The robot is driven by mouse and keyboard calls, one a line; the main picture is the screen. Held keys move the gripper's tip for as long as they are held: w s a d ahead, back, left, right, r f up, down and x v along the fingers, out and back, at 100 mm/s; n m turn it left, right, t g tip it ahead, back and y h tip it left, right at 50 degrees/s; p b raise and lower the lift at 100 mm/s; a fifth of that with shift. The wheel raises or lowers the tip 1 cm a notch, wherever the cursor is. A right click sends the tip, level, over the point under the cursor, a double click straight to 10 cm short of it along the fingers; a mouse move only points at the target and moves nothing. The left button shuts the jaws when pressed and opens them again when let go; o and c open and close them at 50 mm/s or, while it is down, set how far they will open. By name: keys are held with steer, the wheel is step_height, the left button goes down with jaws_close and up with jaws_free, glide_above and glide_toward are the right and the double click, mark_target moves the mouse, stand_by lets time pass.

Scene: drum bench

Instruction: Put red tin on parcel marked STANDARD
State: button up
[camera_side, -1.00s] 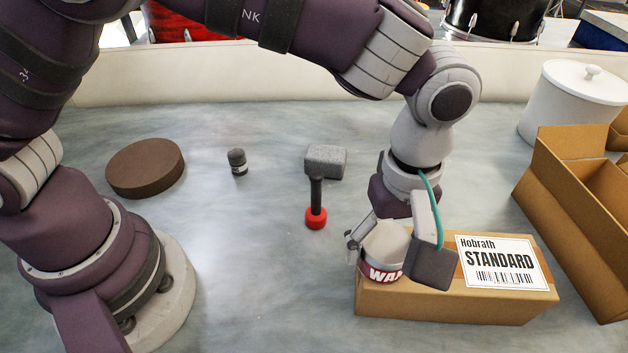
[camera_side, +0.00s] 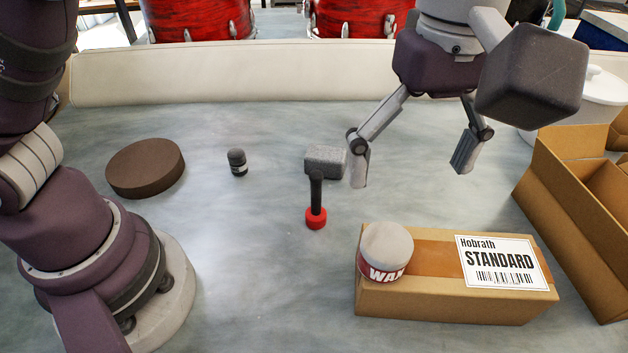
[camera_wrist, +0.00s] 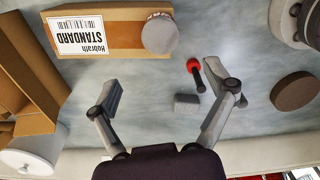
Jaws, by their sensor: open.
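The red tin (camera_side: 386,254), with a grey lid and a label reading WAX, stands upright on the left end of the parcel (camera_side: 440,303). The parcel is a cardboard box with a white STANDARD label on its right part. In the wrist view the tin (camera_wrist: 160,35) also sits at one end of the parcel (camera_wrist: 123,31), apart from my fingers. My gripper (camera_side: 412,172) is open and empty, raised above and behind the parcel. Its two fingers are spread wide in the wrist view (camera_wrist: 165,95).
A black-and-red mallet-like tool (camera_side: 316,205) and a grey block (camera_side: 326,161) lie left of the parcel. A small dark jar (camera_side: 237,162) and brown disc (camera_side: 146,168) stand farther left. An open cardboard box (camera_side: 570,215) and white lidded pot (camera_side: 597,100) are at right.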

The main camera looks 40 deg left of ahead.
steer(key=a+r+m+t, duration=0.1)
steer(key=a+r+m, duration=0.1)
steer(key=a, duration=0.5)
steer(key=a+r+m+t, duration=0.1)
steer(key=a+r+m, duration=0.2)
steer(key=a, duration=0.3)
steer(key=s+a+f+m+t, duration=0.3)
steer(key=s+a+f+m, duration=0.2)
steer(key=a, duration=0.4)
steer(key=shift+s+a+m+t, duration=0.15)
steer(key=shift+s+m+t, duration=0.2)
steer(key=shift+s, duration=0.45)
